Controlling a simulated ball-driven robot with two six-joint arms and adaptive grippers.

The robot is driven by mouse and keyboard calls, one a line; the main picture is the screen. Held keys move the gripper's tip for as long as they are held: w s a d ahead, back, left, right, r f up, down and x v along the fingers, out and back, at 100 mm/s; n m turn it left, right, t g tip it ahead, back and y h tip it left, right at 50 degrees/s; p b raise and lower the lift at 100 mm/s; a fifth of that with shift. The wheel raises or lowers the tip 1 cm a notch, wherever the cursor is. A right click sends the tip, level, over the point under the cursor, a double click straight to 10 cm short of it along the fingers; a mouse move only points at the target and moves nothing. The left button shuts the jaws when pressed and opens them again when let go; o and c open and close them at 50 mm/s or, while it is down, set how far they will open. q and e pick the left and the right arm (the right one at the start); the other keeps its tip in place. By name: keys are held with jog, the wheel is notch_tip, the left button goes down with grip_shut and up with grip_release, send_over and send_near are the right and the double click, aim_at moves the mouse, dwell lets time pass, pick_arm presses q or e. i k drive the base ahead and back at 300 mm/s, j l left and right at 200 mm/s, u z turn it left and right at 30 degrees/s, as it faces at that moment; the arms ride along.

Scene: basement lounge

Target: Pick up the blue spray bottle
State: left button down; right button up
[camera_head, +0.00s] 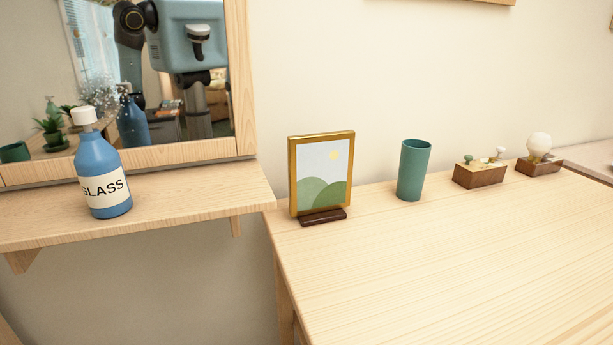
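The blue spray bottle (103,172) stands upright on a light wooden wall shelf (190,193) at the left. It has a white cap and a white label reading "GLASS". Its reflection shows in the mirror behind it. Neither of my grippers is directly in view. Nothing is touching the bottle.
A wood-framed mirror (243,80) rises behind the shelf and reflects my body and some plants. On the wooden table (450,270) at right stand a gold picture frame (321,175), a teal cup (413,170) and small wooden-based objects (480,174). The table's front is clear.

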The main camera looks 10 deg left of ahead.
aim_at(98, 166)
jog(key=u, duration=1.35)
jog(key=i+j+u, duration=0.1)
jog(key=j+u, duration=0.25)
jog(key=i+j+u, duration=0.15)
jog(key=u, duration=0.15)
jog(key=j, duration=0.1)
